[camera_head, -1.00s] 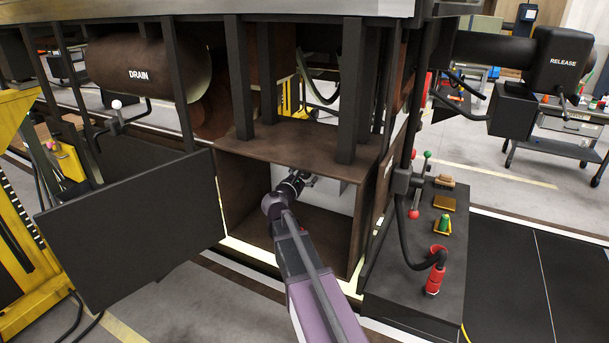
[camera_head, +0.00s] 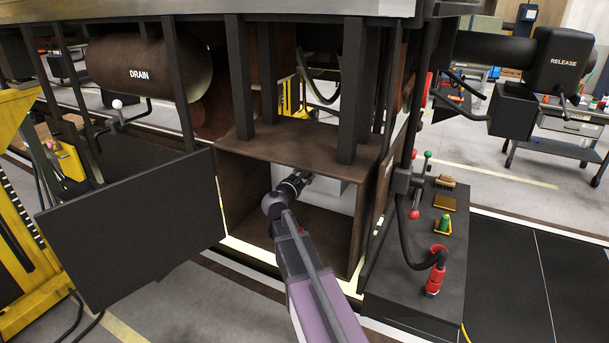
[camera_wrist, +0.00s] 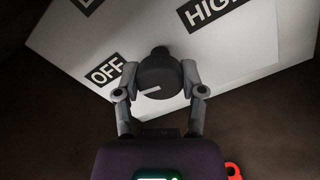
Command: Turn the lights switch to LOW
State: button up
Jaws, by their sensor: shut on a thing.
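The lights switch is a dark round knob (camera_wrist: 158,76) with a white pointer line, on a light panel (camera_wrist: 240,60) inside the open box. In the wrist view my gripper (camera_wrist: 160,88) has one finger on each side of the knob and is shut on it. The white line points left and slightly down, towards the OFF label (camera_wrist: 107,70). A HIGH label (camera_wrist: 212,10) is at the upper right. Another label (camera_wrist: 88,4) at the top left is cut off by the frame edge. In the head view my gripper (camera_head: 304,177) is inside the box, where the knob is hidden.
The brown box (camera_head: 227,190) surrounds my gripper with walls, floor and top. Its dark door (camera_head: 135,225) stands open to the left. A dark bench (camera_head: 405,290) with a red handle and small items stands close to the right. A red ring (camera_wrist: 232,170) shows low in the wrist view.

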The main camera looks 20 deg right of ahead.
jog(key=m, duration=1.2)
jog(key=shift+m, duration=0.3)
jog(key=m, duration=0.3)
jog(key=shift+m, duration=0.4)
jog(key=o, duration=1.1)
jog(key=shift+d, duration=0.1)
jog(key=shift+o, duration=0.2)
jog(key=shift+s, duration=0.1)
